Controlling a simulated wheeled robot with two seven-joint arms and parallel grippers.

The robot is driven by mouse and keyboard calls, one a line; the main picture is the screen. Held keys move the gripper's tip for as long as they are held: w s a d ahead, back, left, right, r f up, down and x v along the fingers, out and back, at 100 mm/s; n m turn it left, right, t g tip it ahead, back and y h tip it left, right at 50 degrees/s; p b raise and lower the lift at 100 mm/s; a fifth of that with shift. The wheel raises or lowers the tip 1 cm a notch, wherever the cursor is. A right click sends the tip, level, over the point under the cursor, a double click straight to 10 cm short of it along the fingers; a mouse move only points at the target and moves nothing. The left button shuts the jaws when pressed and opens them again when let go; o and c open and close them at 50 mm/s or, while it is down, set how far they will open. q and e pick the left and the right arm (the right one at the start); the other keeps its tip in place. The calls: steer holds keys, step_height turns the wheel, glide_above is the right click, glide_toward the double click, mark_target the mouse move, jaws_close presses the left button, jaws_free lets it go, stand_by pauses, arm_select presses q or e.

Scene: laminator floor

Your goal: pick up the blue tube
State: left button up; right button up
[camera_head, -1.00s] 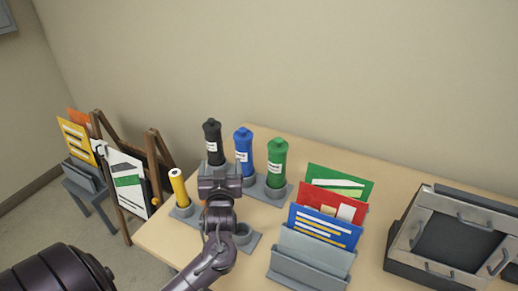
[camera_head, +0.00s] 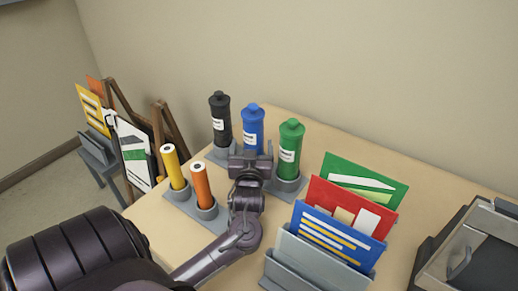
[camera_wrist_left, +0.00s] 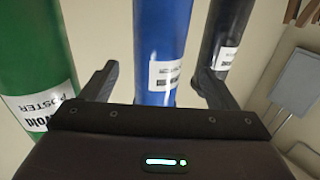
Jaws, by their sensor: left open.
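The blue tube (camera_head: 252,122) stands upright in the middle of the back row, between a black tube (camera_head: 220,118) and a green tube (camera_head: 289,148). Its lower part is hidden behind my left gripper (camera_head: 251,151) in the head view. The left gripper is open and close in front of it. In the left wrist view, the blue tube (camera_wrist_left: 163,45) with its white label shows between the two spread fingers (camera_wrist_left: 157,82); whether a finger touches it I cannot tell. My right gripper is not in view.
A yellow tube (camera_head: 174,168) and an orange tube (camera_head: 202,184) stand in a front holder. A grey rack with blue (camera_head: 338,233), red and green folders stands close to the right. The laminator (camera_head: 470,250) is farther right. A poster easel is at the left.

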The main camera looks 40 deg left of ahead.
mark_target(251, 141)
arm_select(q)
steer(key=shift+p+x, duration=0.35)
steer(key=shift+x, duration=0.5)
steer(key=shift+w+a+r+p, duration=0.2)
steer(key=shift+w+a+p, duration=0.1)
steer(key=shift+w+a, duration=0.2)
steer(key=x, duration=0.2)
steer(key=p+x, duration=0.1)
steer(key=shift+w+f, duration=0.3)
steer(key=shift+w, duration=0.05)
steer(key=shift+w+a+f, duration=0.1)
steer(key=shift+w+a, duration=0.2)
steer(key=c, duration=1.2)
steer(key=shift+c, duration=0.8)
